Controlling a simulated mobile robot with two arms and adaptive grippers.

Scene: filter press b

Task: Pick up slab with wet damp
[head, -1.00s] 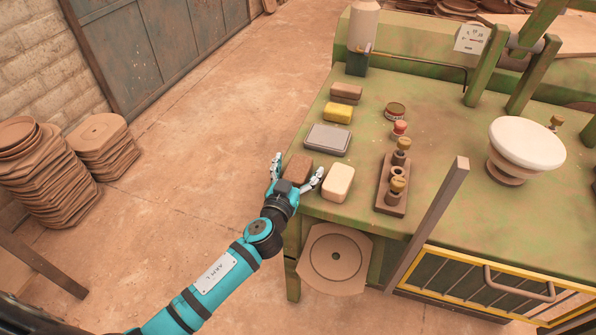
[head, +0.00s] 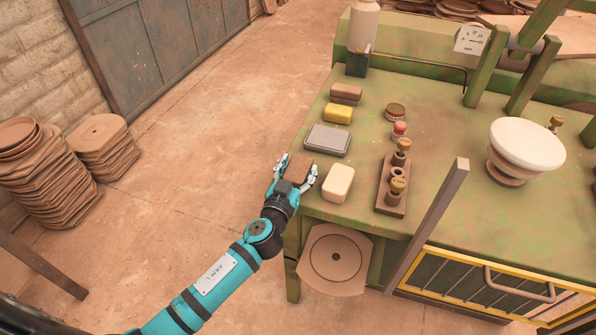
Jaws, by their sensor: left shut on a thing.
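My left gripper (head: 293,178) is shut on a brown slab (head: 301,166) near the left front corner of the green table (head: 445,195). Its fingers sit on either side of the slab, and its palm hides the slab's near part. I cannot tell whether the slab touches the tabletop. A cream block (head: 338,184) lies just right of the gripper. Behind them lie a grey flat slab (head: 328,139), a yellow block (head: 338,113) and another brown block (head: 346,93) in a row. None shows clear wetness. My right gripper is not in view.
A holder with brass-topped pieces (head: 391,190), a red-capped item (head: 399,130) and a small round tin (head: 396,110) stand right of the row. A white bowl (head: 526,143) and upright post (head: 430,220) are farther right.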

